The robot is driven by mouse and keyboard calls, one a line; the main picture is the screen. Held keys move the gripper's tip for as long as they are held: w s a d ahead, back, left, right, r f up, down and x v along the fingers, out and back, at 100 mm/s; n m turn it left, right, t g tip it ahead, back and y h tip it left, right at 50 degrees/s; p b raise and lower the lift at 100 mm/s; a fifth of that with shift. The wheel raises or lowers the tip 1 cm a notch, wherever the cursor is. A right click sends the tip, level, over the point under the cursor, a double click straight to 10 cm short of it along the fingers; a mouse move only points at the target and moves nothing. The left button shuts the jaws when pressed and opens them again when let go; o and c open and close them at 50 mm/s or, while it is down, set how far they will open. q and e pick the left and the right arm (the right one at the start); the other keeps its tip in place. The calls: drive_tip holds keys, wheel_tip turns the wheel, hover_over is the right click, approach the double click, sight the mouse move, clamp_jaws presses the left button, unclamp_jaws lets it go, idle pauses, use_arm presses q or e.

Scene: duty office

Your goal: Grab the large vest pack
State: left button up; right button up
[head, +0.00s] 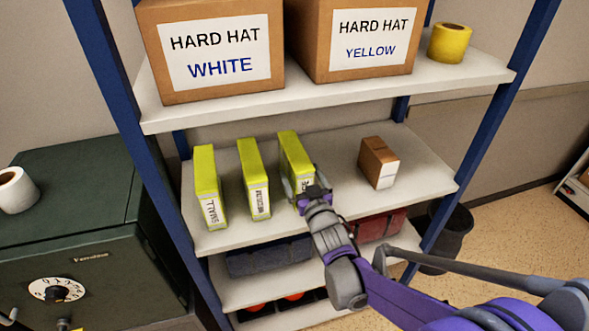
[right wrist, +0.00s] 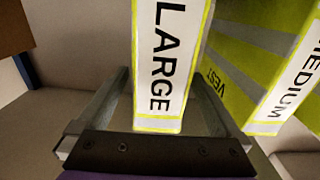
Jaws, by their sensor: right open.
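The large vest pack (head: 291,152) is a slim yellow-green box standing upright on the middle shelf. It is the rightmost of three vest packs, and its white LARGE label (right wrist: 163,60) faces me in the right wrist view. My right gripper (head: 302,186) is open at its front end, with one finger on each side of the pack. Gaps show between fingers and pack in the right wrist view, so it is not gripped. The medium pack (head: 252,175) stands just left of it in the head view, close to one finger. My left gripper is not in view.
The small pack (head: 207,188) stands at the shelf's left. A brown carton (head: 378,160) stands to the right, with free shelf between. Hard hat boxes (head: 215,45) fill the shelf above. A blue post (head: 145,150) and a dark green safe (head: 85,245) are at the left.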

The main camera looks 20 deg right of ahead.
drive_tip(key=w, duration=0.4)
drive_tip(key=shift+w+r+p, duration=0.15)
drive_tip(key=shift+w+p, duration=0.2)
drive_tip(key=shift+p, duration=0.05)
drive_tip(key=shift+s, duration=0.1)
drive_tip(key=shift+c, duration=0.2)
clamp_jaws()
